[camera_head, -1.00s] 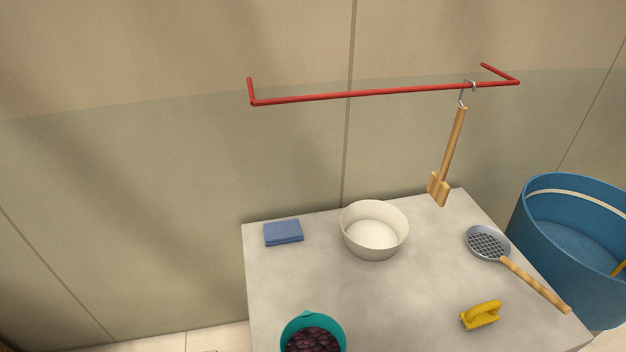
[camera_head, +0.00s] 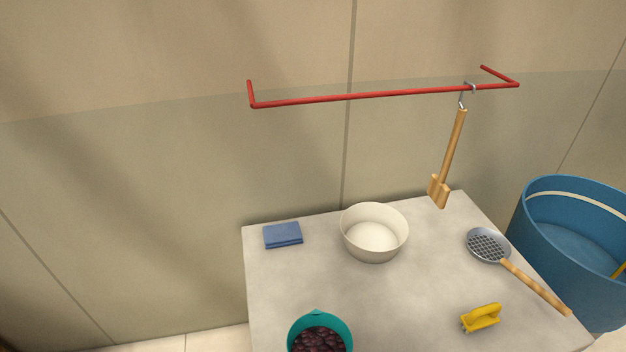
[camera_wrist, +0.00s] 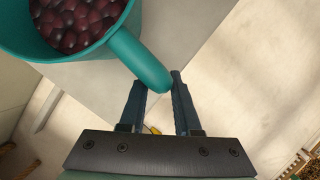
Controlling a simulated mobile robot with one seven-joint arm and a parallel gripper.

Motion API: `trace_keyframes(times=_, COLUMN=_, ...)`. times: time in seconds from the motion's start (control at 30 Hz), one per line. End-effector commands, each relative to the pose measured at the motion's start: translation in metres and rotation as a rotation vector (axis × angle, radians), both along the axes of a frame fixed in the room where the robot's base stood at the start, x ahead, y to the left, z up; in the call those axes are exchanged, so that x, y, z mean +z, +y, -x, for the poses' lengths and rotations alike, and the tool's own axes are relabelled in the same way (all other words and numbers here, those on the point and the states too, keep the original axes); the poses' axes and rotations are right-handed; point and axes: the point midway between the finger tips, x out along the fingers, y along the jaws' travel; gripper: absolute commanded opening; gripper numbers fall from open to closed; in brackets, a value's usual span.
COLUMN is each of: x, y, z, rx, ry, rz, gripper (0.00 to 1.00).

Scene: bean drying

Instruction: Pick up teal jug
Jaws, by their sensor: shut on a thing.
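The teal jug (camera_head: 346,327) shows at the bottom edge of the head view, over the near part of the table, filled with dark red beans. In the wrist view the jug (camera_wrist: 118,47) is at the upper left, with its handle (camera_wrist: 146,64) reaching down between the fingers. My gripper (camera_wrist: 160,88) is shut on the handle. The lower part of the jug is cut off in the head view, and I cannot tell from it whether the jug touches the table. My gripper is not in the head view.
A wooden paddle (camera_head: 450,150) hangs from a red rail (camera_head: 390,94). A blue barrel (camera_head: 570,235) stands right.

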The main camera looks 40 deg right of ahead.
Motion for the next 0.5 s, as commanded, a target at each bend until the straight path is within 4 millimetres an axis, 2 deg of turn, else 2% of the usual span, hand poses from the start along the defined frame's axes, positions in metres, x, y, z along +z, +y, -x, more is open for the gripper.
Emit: trace_keyframes(times=0.5, x=0.0078, y=-0.0014, z=-0.0026, rx=-0.001, ry=-0.007, rz=0.005, gripper=0.0)
